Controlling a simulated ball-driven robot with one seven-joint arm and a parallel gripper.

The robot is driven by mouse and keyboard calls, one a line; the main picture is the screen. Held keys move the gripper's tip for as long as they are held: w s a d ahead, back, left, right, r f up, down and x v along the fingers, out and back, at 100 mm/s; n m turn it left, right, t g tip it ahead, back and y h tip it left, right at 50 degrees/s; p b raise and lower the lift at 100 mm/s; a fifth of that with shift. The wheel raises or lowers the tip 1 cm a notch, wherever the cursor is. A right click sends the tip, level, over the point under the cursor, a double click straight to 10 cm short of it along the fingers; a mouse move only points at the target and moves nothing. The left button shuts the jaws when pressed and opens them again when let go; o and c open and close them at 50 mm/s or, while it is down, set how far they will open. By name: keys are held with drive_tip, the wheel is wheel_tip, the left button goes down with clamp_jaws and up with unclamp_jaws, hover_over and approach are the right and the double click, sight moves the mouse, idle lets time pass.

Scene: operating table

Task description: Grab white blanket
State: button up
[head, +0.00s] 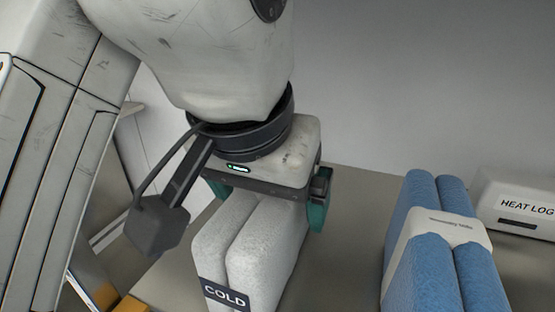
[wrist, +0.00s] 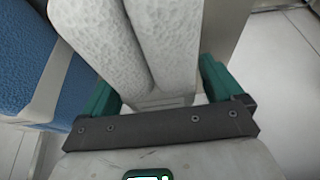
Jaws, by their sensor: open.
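The white blanket (head: 240,248) is a folded, textured bundle with a dark "COLD" label, standing on the grey table (head: 350,225) in the head view. My gripper (head: 268,202) is right above its far end, with one green finger on either side. In the wrist view the white blanket (wrist: 135,40) runs between the two green fingers of my gripper (wrist: 160,85). The fingers are open, and a gap shows beside the blanket at the right finger. The underside of the blanket is hidden.
A blue folded blanket (head: 425,265) with a white band stands to the right, also at left in the wrist view (wrist: 25,65). A white "HEAT LOG" box (head: 515,205) stands farther right. A grey wall is behind. Bare table lies between the two blankets.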

drive_tip(key=shift+f, duration=0.2)
idle(0.3)
drive_tip(key=shift+c, duration=0.2)
drive_tip(key=c, duration=1.2)
